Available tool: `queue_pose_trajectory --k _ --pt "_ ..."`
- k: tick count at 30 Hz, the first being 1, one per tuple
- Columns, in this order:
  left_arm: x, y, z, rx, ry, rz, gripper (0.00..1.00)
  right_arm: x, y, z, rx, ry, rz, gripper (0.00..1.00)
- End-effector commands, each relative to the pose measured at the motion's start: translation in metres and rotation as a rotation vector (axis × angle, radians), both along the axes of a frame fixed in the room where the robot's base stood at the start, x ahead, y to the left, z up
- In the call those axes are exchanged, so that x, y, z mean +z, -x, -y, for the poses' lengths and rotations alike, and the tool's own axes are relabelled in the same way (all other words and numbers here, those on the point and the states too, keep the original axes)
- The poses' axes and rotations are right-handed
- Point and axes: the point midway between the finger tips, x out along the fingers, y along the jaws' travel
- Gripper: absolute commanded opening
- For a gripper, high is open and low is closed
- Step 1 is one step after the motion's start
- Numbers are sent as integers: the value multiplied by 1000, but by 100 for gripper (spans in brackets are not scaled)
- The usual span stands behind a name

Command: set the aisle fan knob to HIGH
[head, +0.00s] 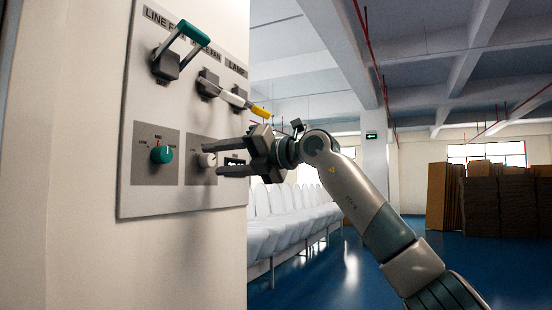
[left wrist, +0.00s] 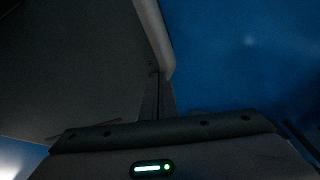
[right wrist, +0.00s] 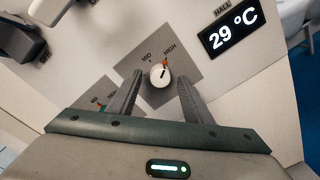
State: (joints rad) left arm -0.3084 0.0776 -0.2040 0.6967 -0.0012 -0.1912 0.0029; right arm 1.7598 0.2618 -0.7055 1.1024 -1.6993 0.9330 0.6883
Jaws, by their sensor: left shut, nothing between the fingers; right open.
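The panel (head: 185,196) on the wall carries a white knob (head: 207,160) below a lever whose label is partly hidden but ends in FAN. In the right wrist view the white knob (right wrist: 160,75) has MID and HIGH marks, and an orange mark shows on its HIGH side. My right gripper (head: 216,158) is open, with one finger on each side of the knob; in the right wrist view the fingertips (right wrist: 161,78) look apart from it. LOW is hidden there. My left gripper (left wrist: 157,78) is shut and empty, away from the panel.
A green knob (head: 162,155) sits left of the white one. Levers with green (head: 195,31), white (head: 232,97) and yellow (head: 261,111) parts jut out above. A 29 °C display (right wrist: 231,32) is beside the knob.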

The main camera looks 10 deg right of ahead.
Motion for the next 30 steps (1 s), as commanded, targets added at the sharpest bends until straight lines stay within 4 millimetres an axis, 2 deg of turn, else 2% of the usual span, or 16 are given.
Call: queue_pose_trajectory --k 3,18,24,30 --pt "1 -29 14 -3 24 73 0 -2 8 11 -1 0 2 46" --pt "20 -124 52 -9 94 304 0 0 49 65 -2 0 1 46" --pt "34 -159 67 -11 123 398 0 1 67 91 -2 0 1 46" --pt "45 -181 76 -11 142 455 0 3 84 112 -1 -1 1 46"
